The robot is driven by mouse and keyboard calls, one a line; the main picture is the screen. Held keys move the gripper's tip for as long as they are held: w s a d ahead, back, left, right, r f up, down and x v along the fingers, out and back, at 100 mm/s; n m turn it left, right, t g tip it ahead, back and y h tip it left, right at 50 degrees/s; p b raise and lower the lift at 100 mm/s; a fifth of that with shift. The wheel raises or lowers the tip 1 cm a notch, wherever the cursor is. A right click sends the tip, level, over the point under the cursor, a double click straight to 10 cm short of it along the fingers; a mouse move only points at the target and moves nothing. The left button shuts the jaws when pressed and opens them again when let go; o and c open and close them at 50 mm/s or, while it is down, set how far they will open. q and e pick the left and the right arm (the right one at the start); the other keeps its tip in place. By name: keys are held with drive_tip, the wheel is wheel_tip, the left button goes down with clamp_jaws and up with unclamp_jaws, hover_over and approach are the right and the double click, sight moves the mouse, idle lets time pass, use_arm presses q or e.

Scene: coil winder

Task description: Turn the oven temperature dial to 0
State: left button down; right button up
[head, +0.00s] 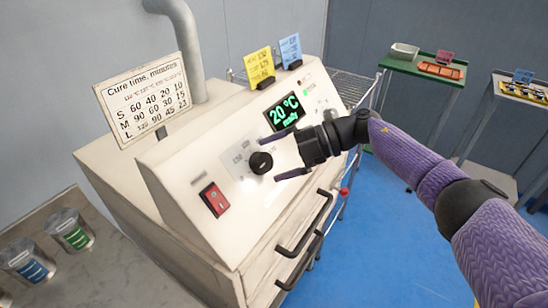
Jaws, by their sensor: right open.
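The oven (165,165) is a cream-white cabinet with a sloped control panel. A round black dial (261,163) sits on the panel, with small markings around it that are too small to read. A display (284,113) above it reads 20 °C in green, with a smaller line beneath. My right gripper (276,162) comes in from the right and is open, one finger above and one below the dial's right side. I cannot tell whether the fingers touch the dial. My left gripper is not in view.
A red rocker switch (214,199) is left of the dial. Dark door handles (305,235) stick out below the panel. A cure-time sign (145,98) and yellow (260,66) and blue cards (290,49) stand on top. Blue floor lies open at right.

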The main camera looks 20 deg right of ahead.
drive_tip(key=v, duration=0.9)
